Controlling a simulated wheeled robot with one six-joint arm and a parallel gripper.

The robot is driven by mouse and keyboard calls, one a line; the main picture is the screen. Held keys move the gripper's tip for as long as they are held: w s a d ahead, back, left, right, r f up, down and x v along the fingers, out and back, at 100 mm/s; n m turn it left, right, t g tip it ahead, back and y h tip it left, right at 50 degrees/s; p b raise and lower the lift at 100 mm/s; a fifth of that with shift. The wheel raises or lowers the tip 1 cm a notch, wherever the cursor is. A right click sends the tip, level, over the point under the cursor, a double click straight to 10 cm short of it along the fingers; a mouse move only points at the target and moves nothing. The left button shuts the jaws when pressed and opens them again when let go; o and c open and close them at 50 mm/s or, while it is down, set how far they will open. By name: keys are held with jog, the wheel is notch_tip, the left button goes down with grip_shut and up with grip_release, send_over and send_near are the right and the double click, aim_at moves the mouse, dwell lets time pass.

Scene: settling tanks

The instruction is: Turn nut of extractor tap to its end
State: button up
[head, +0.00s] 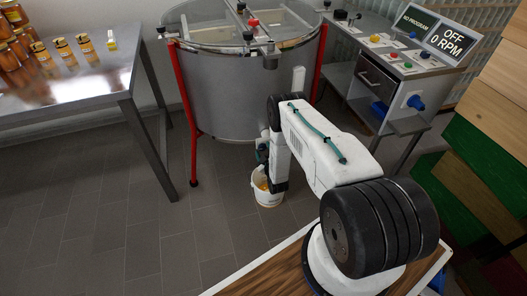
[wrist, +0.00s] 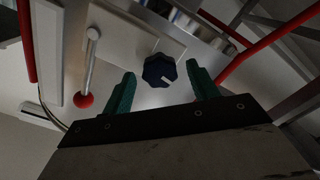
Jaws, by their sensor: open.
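A dark blue, faceted knob with a pale mark on its face (wrist: 159,71) shows in the wrist view. It looks like the tap's nut, on a grey metal surface. My gripper (wrist: 160,73) is open, with one green finger on each side of the knob in the picture. The knob appears beyond the fingers, and I see no contact. In the head view, the big steel extractor (head: 240,95) stands on red legs. My arm reaches down in front of it and hides most of the tap area.
A white bucket (head: 268,196) stands on the floor below the extractor. A metal table with honey jars (head: 85,47) is at left. A control panel (head: 400,60) reading OFF, 0 RPM is at right. Floor at left is clear.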

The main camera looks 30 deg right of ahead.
jog(key=shift+w, duration=0.2)
jog(key=c, duration=1)
jog(key=shift+m, duration=0.4)
jog(key=m, duration=1.1)
jog(key=shift+d+m, duration=0.1)
jog(key=shift+m, duration=1.9)
